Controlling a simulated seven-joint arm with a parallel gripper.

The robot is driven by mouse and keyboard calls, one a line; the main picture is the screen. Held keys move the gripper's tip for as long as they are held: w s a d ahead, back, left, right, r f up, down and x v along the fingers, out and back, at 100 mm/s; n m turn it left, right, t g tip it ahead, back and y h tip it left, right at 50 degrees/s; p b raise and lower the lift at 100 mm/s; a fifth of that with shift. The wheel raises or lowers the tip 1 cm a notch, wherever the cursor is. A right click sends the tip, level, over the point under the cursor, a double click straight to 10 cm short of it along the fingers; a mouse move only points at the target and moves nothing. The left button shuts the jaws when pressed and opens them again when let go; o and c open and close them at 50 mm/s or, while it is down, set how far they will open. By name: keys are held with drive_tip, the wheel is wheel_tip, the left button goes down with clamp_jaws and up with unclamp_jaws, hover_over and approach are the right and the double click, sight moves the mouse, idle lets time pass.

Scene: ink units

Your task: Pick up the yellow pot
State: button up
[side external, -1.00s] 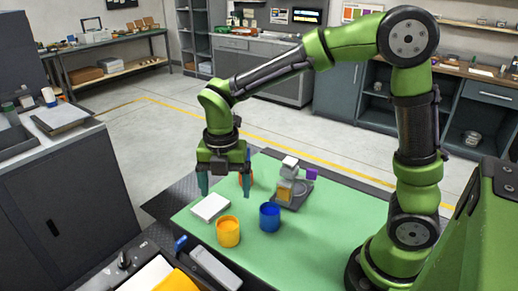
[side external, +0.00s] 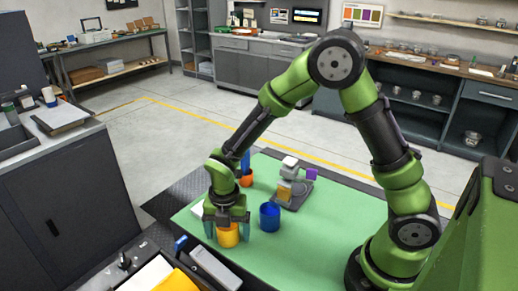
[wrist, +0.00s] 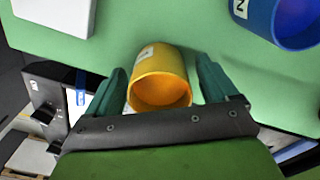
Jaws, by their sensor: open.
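The yellow pot (side external: 228,238) stands on the green mat (side external: 290,240) near its front left edge. It has an open top and a small pale label, seen in the wrist view (wrist: 158,72). My gripper (side external: 228,230) is open and down at the pot. In the wrist view its two green fingers (wrist: 160,88) are on either side of the pot, with a strip of mat showing beside the pot. In the side view the gripper hides the pot's upper part.
A blue pot (side external: 270,216) stands just right of the yellow one. A white block (wrist: 55,14) lies close by on the left. An orange pot (side external: 246,178) and a grey device (side external: 293,193) are farther back. A grey case (side external: 214,268) lies at the front edge.

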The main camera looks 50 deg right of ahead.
drive_tip(key=shift+f, duration=0.15)
drive_tip(key=c, duration=1.5)
